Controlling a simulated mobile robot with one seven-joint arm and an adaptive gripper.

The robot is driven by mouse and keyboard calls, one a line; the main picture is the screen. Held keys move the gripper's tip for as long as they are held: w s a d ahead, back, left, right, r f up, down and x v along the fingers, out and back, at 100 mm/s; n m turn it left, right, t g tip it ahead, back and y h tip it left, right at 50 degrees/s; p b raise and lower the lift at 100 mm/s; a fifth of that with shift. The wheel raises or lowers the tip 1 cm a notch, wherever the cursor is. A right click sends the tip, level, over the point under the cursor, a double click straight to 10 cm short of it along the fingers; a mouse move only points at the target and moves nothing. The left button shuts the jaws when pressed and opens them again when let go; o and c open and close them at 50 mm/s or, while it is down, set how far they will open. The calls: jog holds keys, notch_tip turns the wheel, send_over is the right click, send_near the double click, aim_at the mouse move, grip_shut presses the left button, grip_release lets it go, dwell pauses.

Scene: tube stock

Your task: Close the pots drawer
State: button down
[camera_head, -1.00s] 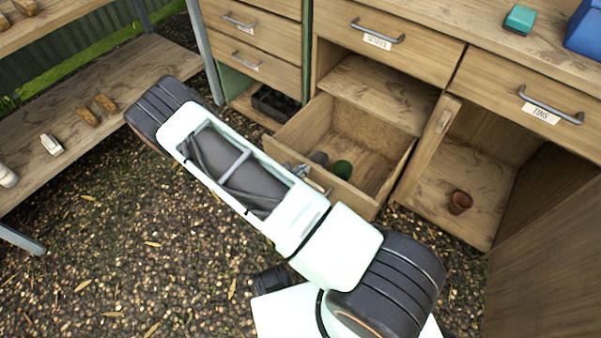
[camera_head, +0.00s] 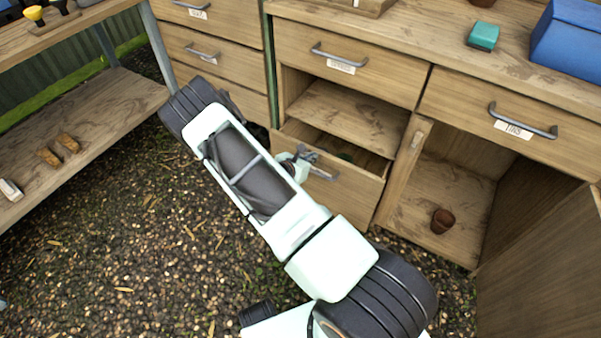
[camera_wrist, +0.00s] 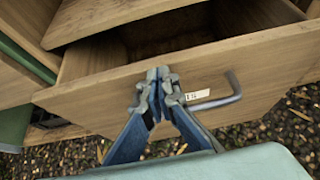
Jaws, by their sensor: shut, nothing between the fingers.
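The pots drawer (camera_head: 350,196) is the low wooden drawer under an open shelf space, and it stands partly open. A sliver of its inside shows in the head view, with a dark green item (camera_head: 346,156) in it. In the wrist view its front board (camera_wrist: 262,68) carries a grey bar handle (camera_wrist: 234,88) and a partly hidden white label (camera_wrist: 199,95). My gripper (camera_wrist: 160,84) is shut and empty, with its fingertips at the drawer front, left of the handle. I cannot tell whether they touch. It also shows in the head view (camera_head: 308,158).
An open cupboard with a brown pot (camera_head: 442,220) is right of the drawer, its door (camera_head: 540,265) swung outward. Closed drawers (camera_head: 375,62) sit above. A wooden shelf unit (camera_head: 85,135) stands at left. The gravel floor (camera_head: 130,255) in front is clear.

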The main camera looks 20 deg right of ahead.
jog(key=w+d+b, duration=0.1)
jog(key=w+d, duration=0.3)
jog(key=d, duration=0.2)
jog(key=shift+w+r, duration=0.15)
jog(key=shift+w, duration=0.05)
